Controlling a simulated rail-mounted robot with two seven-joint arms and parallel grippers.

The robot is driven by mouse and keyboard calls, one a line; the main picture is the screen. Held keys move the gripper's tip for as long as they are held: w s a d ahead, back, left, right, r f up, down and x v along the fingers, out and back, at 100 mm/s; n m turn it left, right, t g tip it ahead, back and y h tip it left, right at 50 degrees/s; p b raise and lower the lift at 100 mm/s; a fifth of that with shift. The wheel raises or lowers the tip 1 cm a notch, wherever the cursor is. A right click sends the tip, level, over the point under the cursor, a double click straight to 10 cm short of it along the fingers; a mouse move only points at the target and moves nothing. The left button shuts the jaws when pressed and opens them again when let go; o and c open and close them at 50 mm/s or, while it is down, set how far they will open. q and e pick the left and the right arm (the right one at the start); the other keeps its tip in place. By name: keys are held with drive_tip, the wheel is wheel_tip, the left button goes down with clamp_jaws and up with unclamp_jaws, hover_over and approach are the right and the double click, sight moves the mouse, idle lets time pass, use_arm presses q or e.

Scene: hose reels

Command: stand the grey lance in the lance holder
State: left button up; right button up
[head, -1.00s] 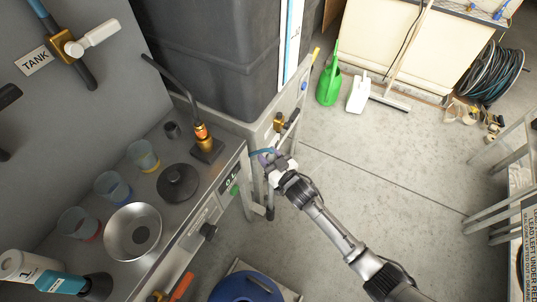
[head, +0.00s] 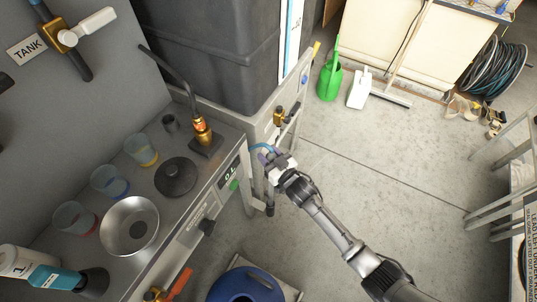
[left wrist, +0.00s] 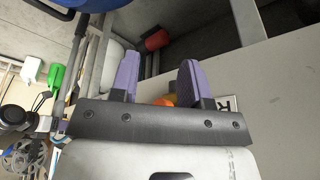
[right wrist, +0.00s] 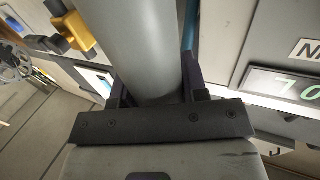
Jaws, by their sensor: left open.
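The grey lance is a thick grey tube in the right wrist view (right wrist: 145,45), running between the purple fingers of my right gripper (right wrist: 157,90), which look shut on it. In the head view my right gripper (head: 268,160) is beside the bench's right end, with a short grey length (head: 270,192) hanging below it to a dark end. A blue hose (head: 262,147) curves at the gripper. My left gripper (left wrist: 158,85) is open and empty in the left wrist view and outside the head view. I cannot make out the lance holder clearly.
The steel bench (head: 95,245) carries a metal bowl (head: 129,227), several cups, a black disc (head: 175,176) and a brass fitting (head: 203,135). A dark tank (head: 220,50) stands behind. The floor to the right is mostly clear.

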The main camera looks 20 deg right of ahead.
drive_tip(key=o, duration=0.5)
drive_tip(key=shift+s+d+p, duration=0.15)
drive_tip(key=shift+s+p, duration=0.15)
drive_tip(key=shift+s, duration=0.2)
drive_tip(key=p+v, duration=0.4)
drive_tip(key=v, duration=0.8)
drive_tip(key=shift+s, duration=0.35)
